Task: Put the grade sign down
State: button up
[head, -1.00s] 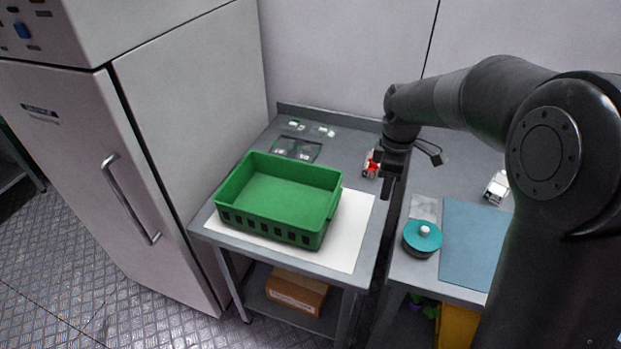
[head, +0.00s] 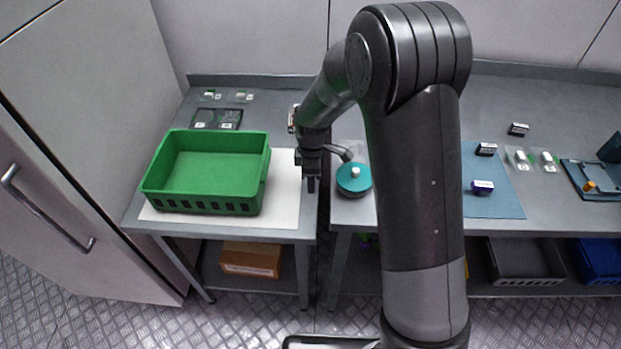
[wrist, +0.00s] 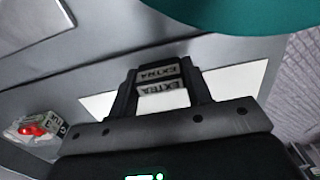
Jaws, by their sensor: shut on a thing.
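My gripper (head: 311,186) hangs over the right edge of the left table, beside the gap between the two tables. In the wrist view my gripper (wrist: 162,88) is shut on the grade sign (wrist: 160,84), a small block with white faces lettered EXTRA. The sign cannot be made out in the head view. Under and left of the gripper lies the white mat (head: 287,205) with the green crate (head: 205,208) on it.
A round teal-lidded pot (head: 354,181) stands close right of the gripper. A small pack with red contents (wrist: 32,129) is at left in the wrist view. More small signs (head: 482,187) stand on and near the blue mat (head: 508,200).

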jog(key=shift+f, duration=0.6)
jog(key=shift+f, duration=0.15)
jog(key=o, duration=1)
jog(key=shift+c, duration=0.2)
notch_tip(320, 180, up, 12)
jog(key=s+d+r+m+t, duration=0.2)
jog(key=s+d+r+m, duration=0.3)
jog(key=d+r, duration=0.3)
jog(key=s+d+r+m+t, duration=0.1)
jog(key=s+d+r+m, duration=0.2)
jog(key=s, duration=0.3)
jog(key=s+d+r+m+t, duration=0.1)
jog(key=s+d+r+m, duration=0.2)
jog(key=s+m, duration=0.2)
jog(key=s+d+r+m+t, duration=0.1)
jog(key=s+d+m, duration=0.3)
jog(key=s, duration=0.4)
jog(key=shift+s+r+m+t, duration=0.3)
jog(key=shift+r+m, duration=0.2)
jog(key=shift+r, duration=0.4)
